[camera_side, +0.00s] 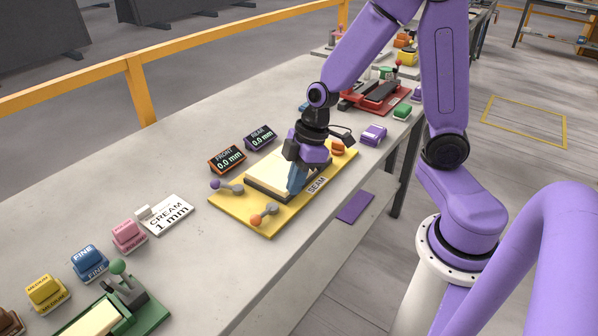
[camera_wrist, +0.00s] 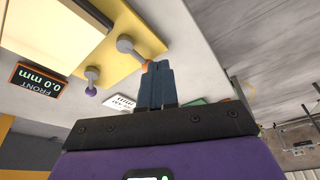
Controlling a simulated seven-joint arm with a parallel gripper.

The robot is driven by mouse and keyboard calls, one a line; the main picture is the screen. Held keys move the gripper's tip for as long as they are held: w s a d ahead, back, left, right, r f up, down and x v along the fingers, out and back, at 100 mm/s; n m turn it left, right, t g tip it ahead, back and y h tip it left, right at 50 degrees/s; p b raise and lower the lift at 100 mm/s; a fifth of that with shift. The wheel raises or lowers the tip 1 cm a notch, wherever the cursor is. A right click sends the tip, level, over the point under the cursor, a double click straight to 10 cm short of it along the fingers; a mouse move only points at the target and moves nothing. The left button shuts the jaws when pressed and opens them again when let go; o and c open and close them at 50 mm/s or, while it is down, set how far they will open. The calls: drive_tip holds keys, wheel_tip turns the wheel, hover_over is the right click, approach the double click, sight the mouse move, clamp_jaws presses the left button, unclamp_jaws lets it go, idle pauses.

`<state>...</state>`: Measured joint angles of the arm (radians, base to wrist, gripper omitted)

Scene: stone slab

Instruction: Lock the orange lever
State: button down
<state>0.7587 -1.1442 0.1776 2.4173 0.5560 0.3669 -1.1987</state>
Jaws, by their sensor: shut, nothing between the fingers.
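The orange lever (camera_side: 256,220) is at the near left corner of the yellow board (camera_side: 228,206). Its orange knob points away from the cream slab (camera_side: 265,172), and its grey pivot end is nearer the slab. My gripper (camera_side: 293,190) points down by the slab's near edge, right of the lever and apart from it in the side view. Its blue fingers are together and empty. In the wrist view the fingers (camera_wrist: 160,66) cover part of the orange knob (camera_wrist: 145,66); the grey pivot end (camera_wrist: 125,45) shows. I cannot tell fingertip height exactly.
A purple-knobbed lever (camera_side: 216,185) sits at the board's far left corner. FRONT (camera_side: 227,158) and REAR (camera_side: 260,137) displays, both reading 0.0 mm, stand behind. An orange block (camera_side: 337,147) is on the board's right. The bench left of the board holds a CREAM 1 mm card (camera_side: 168,214).

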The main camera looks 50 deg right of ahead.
drive_tip(key=shift+v, duration=1.25)
drive_tip(key=shift+s+a, duration=0.1)
drive_tip(key=shift+s, duration=0.1)
drive_tip(key=s+r+g+h, duration=0.1)
drive_tip(key=s+r, duration=0.4)
drive_tip(key=s, duration=1.2)
drive_tip(key=shift+s+a+h, duration=0.35)
drive_tip(key=shift+h, duration=0.45)
